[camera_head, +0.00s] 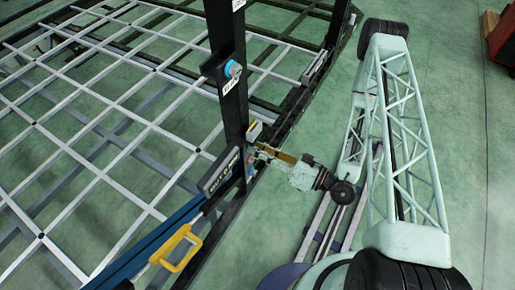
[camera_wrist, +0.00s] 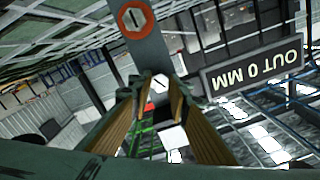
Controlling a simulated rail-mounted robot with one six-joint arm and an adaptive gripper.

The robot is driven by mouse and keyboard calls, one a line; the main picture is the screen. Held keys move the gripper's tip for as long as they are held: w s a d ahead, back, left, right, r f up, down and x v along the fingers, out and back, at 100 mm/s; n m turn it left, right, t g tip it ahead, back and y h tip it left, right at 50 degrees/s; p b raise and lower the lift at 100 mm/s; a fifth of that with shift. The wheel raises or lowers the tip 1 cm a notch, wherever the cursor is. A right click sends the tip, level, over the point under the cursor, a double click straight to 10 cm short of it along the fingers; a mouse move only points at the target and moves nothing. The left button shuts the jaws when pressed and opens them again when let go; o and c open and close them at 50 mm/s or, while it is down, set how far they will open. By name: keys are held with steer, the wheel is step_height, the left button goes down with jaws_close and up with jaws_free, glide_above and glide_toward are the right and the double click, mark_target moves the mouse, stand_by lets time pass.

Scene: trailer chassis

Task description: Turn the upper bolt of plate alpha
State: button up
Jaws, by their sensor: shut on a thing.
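My gripper (camera_head: 256,147) reaches in from the right to the lower part of a black post. In the wrist view my gripper (camera_wrist: 159,88) has its two brown-padded fingers closed around a pale hexagonal bolt head (camera_wrist: 160,83). The bolt sits on a grey plate (camera_wrist: 148,50). An orange-red ring with a pale centre (camera_wrist: 135,17) is on the same plate, farther from my fingers. In the head view my gripper hides the bolt. I cannot read a plate name, and cannot tell whether the bolt is turned.
A readout sign (camera_wrist: 254,66) says "OUT 0 MM", upside down in the wrist view; it stands beside the post (camera_head: 229,105). A blue knob (camera_head: 233,69) is higher on the post. A yellow handle (camera_head: 177,248) is at lower left. White grid bars (camera_head: 95,182) fill the left; green floor lies right.

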stand_by(0.4)
steer(key=o, duration=0.9)
steer(key=shift+s+d, duration=0.1)
steer(key=shift+d, duration=0.1)
steer(key=shift+v, duration=5.85)
steer(key=shift+r, duration=0.1)
